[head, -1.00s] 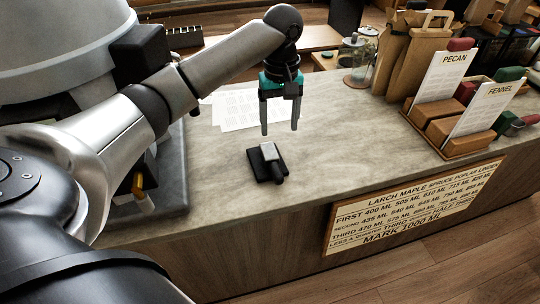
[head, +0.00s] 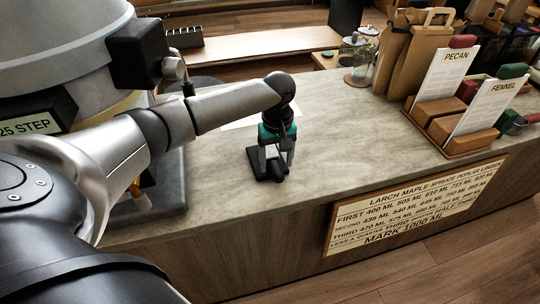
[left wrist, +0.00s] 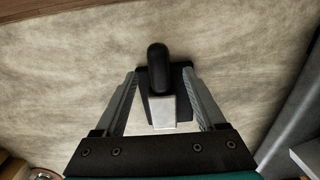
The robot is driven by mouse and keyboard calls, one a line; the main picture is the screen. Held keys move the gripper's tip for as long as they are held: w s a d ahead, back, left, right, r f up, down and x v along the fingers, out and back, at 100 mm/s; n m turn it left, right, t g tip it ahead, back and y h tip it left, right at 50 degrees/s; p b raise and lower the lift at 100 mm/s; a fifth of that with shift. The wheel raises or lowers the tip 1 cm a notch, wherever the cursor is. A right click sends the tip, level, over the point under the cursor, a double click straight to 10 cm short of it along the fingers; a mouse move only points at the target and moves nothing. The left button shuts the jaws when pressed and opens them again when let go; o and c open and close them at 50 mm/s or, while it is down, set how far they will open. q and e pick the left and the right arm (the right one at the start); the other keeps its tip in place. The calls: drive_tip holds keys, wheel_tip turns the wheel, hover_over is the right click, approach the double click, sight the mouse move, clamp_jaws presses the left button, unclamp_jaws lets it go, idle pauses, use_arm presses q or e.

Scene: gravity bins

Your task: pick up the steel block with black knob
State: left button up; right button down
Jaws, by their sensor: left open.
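The steel block (left wrist: 163,111) with its black knob (left wrist: 158,62) lies on a black base (left wrist: 178,76) on the counter. In the left wrist view it sits between the two fingers of my left gripper (left wrist: 165,82), which is open, with a finger on either side and a gap to each. In the head view my left gripper (head: 276,160) is lowered over the block and hides most of it; part of the black base (head: 262,168) and the dark knob end (head: 277,176) show. My right gripper is not in view.
The stone counter (head: 340,130) is clear around the block, with its front edge close by. Paper sheets (head: 245,122) lie behind my arm. Wooden card holders (head: 455,135), paper bags (head: 404,50) and glass jars (head: 357,62) stand to the right.

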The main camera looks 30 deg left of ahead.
use_arm(q)
drive_tip(key=shift+f, duration=0.75)
drive_tip(key=shift+c, duration=0.4)
clamp_jaws()
drive_tip(key=shift+r, duration=0.1)
idle(0.4)
